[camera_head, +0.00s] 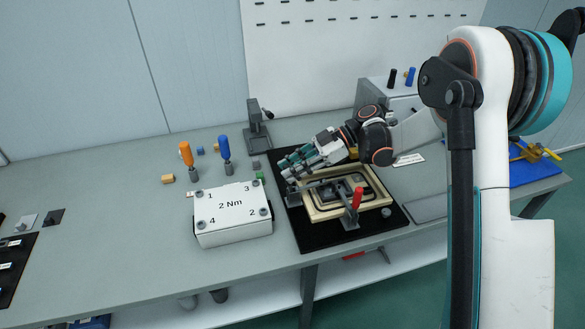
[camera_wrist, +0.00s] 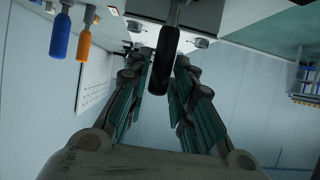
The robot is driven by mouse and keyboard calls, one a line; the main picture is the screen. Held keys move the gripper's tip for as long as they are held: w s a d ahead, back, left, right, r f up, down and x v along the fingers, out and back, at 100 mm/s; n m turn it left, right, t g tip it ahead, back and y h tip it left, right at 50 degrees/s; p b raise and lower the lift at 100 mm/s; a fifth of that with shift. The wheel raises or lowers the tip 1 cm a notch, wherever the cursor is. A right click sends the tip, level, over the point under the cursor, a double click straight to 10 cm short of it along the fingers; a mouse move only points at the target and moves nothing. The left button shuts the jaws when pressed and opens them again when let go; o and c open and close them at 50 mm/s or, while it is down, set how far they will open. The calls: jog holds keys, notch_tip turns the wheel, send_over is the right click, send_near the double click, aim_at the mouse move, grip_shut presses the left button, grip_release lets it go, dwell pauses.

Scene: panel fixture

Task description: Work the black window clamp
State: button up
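The tan window frame (camera_head: 318,214) lies on a black mat (camera_head: 312,240) in the head view. A red-handled clamp (camera_head: 357,198) stands at its near side. My gripper (camera_head: 292,167) is over the far left side of the frame, its fingers pointing left. In the wrist view a black handle (camera_wrist: 164,62), seemingly the black window clamp's, stands between the two spread fingers of my gripper (camera_wrist: 163,75). I cannot tell whether either finger touches it. In the head view the gripper largely hides this handle.
A white box (camera_head: 232,222) marked 2 Nm stands left of the mat. Behind it are an orange-handled driver (camera_head: 186,155) and a blue-handled driver (camera_head: 224,149). A grey stand (camera_head: 257,130) is at the back. The left bench top is mostly clear.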

dwell(0.3)
jog(key=v, duration=1.2)
